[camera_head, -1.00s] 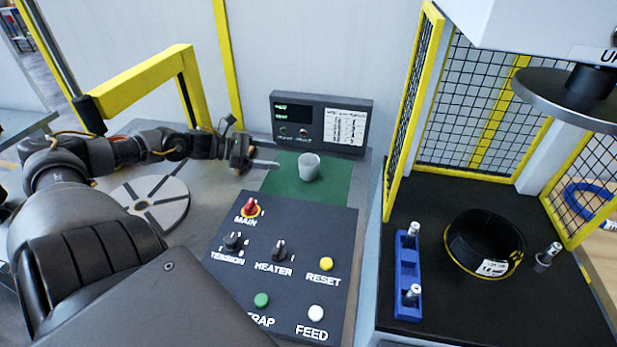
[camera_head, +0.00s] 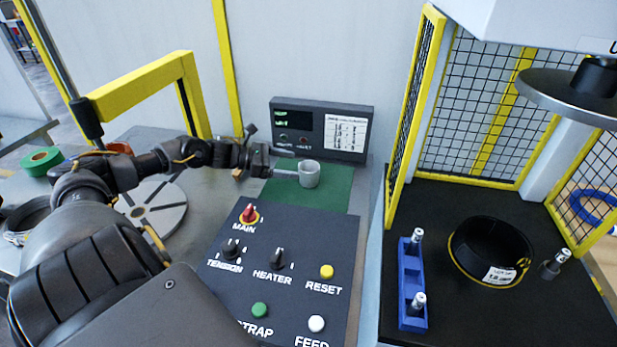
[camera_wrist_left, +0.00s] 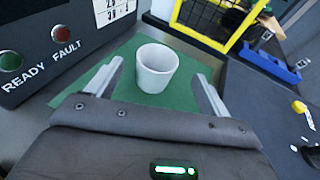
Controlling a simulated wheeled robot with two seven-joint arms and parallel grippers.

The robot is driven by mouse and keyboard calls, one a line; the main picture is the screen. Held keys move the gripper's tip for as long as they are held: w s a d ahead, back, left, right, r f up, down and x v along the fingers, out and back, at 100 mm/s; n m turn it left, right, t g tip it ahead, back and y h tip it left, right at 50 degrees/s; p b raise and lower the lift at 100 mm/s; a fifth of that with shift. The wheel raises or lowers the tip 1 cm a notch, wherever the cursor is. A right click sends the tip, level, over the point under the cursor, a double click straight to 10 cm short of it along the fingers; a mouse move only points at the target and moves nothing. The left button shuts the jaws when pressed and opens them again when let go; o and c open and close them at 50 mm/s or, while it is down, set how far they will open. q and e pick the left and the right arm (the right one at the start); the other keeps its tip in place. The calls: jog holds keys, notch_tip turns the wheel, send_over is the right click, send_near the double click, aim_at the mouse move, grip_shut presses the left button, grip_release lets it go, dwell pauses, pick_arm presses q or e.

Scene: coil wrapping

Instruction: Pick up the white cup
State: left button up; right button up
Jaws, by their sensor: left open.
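The white cup (camera_head: 309,174) stands upright on a green mat (camera_head: 330,199) in front of a dark display box. My left gripper (camera_head: 284,164) reaches in from the left, with its fingertips at the cup's left side. In the left wrist view the cup (camera_wrist_left: 156,68) sits ahead between the two open fingers of my left gripper (camera_wrist_left: 158,78), with gaps on both sides. My right gripper is not in view.
The display box (camera_head: 321,127) stands just behind the cup. A control panel (camera_head: 280,262) with buttons and knobs lies in front. A slotted grey disc (camera_head: 152,207) is left. At right, a fenced black bed holds a black coil (camera_head: 488,250) and a blue holder (camera_head: 412,285).

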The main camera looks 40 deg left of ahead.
aim_at(318, 168)
pick_arm(q)
jog(key=shift+w+d, duration=0.1)
jog(key=shift+w, duration=0.05)
jog(key=shift+w+d, duration=0.15)
jog(key=shift+w, duration=0.1)
jog(key=p+x, duration=0.2)
jog(key=x, duration=0.1)
jog(key=shift+w+d+f, duration=0.15)
jog(key=shift+w, duration=0.2)
jog(key=shift+w+d+f, duration=0.2)
jog(key=shift+f, duration=0.05)
jog(key=c, duration=1.1)
jog(key=shift+o, duration=0.2)
jog(key=shift+r, duration=0.1)
